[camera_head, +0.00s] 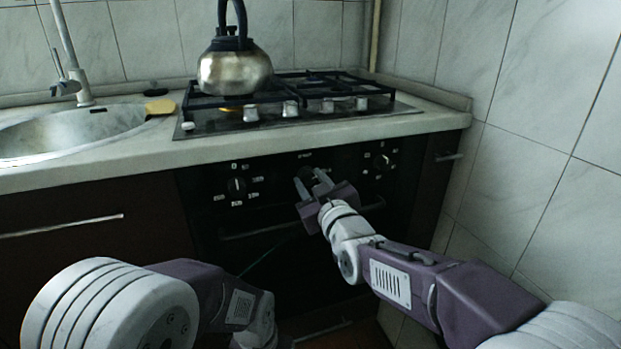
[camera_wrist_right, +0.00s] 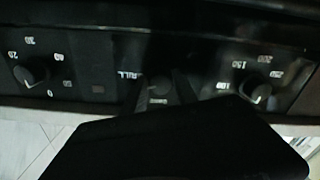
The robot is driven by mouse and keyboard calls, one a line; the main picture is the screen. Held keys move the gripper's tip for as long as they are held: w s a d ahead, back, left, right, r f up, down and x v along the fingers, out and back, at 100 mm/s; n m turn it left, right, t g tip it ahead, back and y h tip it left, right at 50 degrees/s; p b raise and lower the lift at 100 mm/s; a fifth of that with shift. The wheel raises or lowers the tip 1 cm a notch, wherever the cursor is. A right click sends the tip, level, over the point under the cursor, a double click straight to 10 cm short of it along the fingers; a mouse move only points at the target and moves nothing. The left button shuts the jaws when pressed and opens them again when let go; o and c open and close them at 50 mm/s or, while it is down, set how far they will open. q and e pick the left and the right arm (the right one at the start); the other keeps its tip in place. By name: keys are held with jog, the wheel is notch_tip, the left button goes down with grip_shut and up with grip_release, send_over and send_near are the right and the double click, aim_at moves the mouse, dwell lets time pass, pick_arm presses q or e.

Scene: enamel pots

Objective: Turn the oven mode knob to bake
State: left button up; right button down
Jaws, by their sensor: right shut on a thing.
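The oven mode knob (camera_wrist_right: 159,87) is the dark middle knob on the black oven panel (camera_head: 272,178). In the right wrist view it sits between the two fingers of my right gripper (camera_wrist_right: 160,92), which is shut on it. A partly covered label reading "RILL" shows left of it; a small label below is unreadable. The knob's pointer direction cannot be made out. In the head view my right gripper (camera_head: 311,180) reaches the panel from the lower right, its fingers largely hiding the knob. My left arm is at the lower left; its fingers are out of view.
A left knob (camera_head: 237,185) and a right knob (camera_head: 383,162) flank the middle one. The oven handle (camera_head: 255,231) runs just below. Above are the counter edge (camera_head: 120,168), a gas hob (camera_head: 300,122) and a metal kettle (camera_head: 234,72). A tiled wall stands at right.

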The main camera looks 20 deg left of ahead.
jog(key=n+p, duration=0.1)
jog(key=n, duration=0.2)
jog(key=shift+r+n, duration=0.1)
jog(key=shift+n, duration=0.3)
jog(key=n+p, duration=0.1)
jog(key=n, duration=0.2)
jog(key=shift+p, duration=0.35)
jog(key=n+p, duration=0.1)
jog(key=n, duration=0.3)
jog(key=shift+n, duration=0.4)
jog(key=shift+n+p, duration=0.45)
jog(key=shift+n, duration=0.75)
jog(key=shift+d+n, duration=0.1)
jog(key=shift+n, duration=0.2)
jog(key=c, duration=1)
grip_release()
jog(key=shift+c, duration=0.2)
